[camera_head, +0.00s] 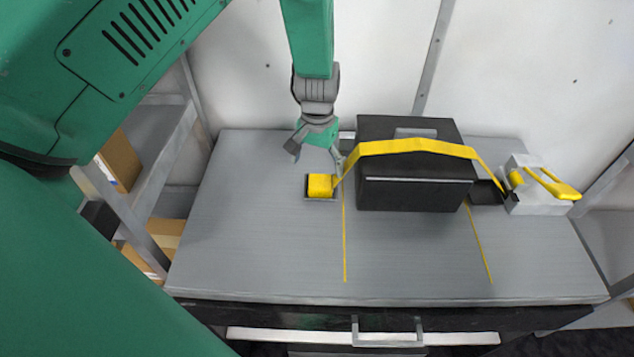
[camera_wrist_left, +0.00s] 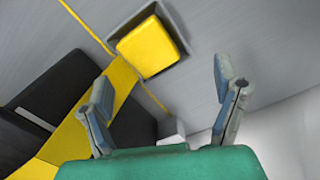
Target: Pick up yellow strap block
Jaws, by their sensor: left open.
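The yellow strap block (camera_head: 320,185) sits in a small dark square holder on the grey table, left of the black box. A yellow strap (camera_head: 415,147) runs over the black box (camera_head: 414,190). My left gripper (camera_head: 318,156) is above and just behind the block, fingers pointing down, open and empty. In the left wrist view the block (camera_wrist_left: 147,49) lies beyond the two spread fingers of my gripper (camera_wrist_left: 165,100), near the top middle, apart from both. The strap (camera_wrist_left: 85,125) passes behind the left finger there. My right gripper is not in view.
A grey fixture with a yellow handle (camera_head: 555,185) stands right of the box. Thin yellow lines mark the table (camera_head: 240,230), whose left and front parts are clear. A metal shelf with cardboard boxes (camera_head: 120,161) is at the left. A white wall (camera_head: 390,60) stands behind.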

